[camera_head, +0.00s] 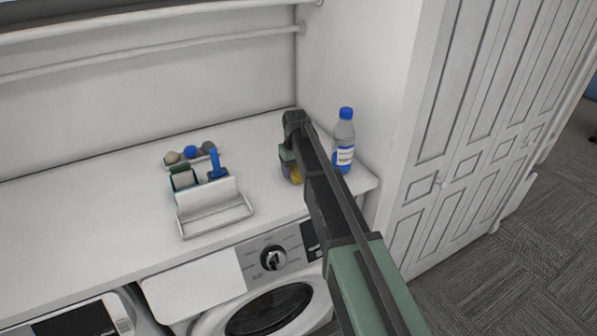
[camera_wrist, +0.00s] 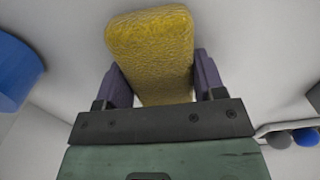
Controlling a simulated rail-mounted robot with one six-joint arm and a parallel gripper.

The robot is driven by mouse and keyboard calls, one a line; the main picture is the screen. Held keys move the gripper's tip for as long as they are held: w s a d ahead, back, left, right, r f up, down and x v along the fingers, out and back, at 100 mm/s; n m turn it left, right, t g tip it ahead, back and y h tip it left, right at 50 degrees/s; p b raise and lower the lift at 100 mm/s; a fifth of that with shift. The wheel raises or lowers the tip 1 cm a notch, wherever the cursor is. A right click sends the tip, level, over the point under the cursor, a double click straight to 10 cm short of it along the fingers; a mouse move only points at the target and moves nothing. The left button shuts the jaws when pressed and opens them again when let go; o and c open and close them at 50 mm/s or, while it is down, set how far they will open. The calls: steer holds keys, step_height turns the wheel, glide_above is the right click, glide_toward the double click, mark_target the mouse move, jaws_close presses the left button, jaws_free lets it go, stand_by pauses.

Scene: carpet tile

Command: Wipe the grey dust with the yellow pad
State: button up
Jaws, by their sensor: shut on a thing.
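The yellow pad (camera_wrist: 150,50) is held between the two purple-grey fingers of my gripper (camera_wrist: 163,84) in the wrist view. A small yellow part of the pad (camera_head: 296,175) shows beside my arm in the head view, low over the right end of the white counter. My gripper (camera_head: 288,163) is mostly hidden behind my arm there. I cannot tell whether the pad touches the counter. No grey dust can be made out; my arm covers part of the counter.
A clear bottle with a blue cap (camera_head: 343,142) stands right of my gripper, near the side wall. A white caddy (camera_head: 210,208) with a blue-handled tool (camera_head: 216,165) and several small balls behind it stands left. Washing machines (camera_head: 270,300) are below. The counter's left part is clear.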

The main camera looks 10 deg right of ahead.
steer(key=w, duration=0.3)
steer(key=shift+a, duration=0.35)
steer(key=shift+w+d, duration=0.1)
steer(key=shift+d, duration=0.75)
steer(key=shift+s+d+f, duration=0.1)
steer(key=shift+s+d, duration=0.2)
steer(key=shift+s, duration=1.15)
steer(key=shift+s+d+r, duration=0.1)
steer(key=shift+s+d, duration=0.25)
steer(key=shift+s, duration=1.15)
steer(key=shift+s+d+f, duration=0.1)
steer(key=shift+s+d, duration=0.2)
steer(key=shift+s, duration=1.15)
steer(key=s, duration=0.1)
steer(key=s+d, duration=0.1)
steer(key=s, duration=0.1)
step_height(320, 180, up, 6)
steer(key=p, duration=0.6)
step_height(320, 180, up, 3)
steer(key=p, duration=0.3)
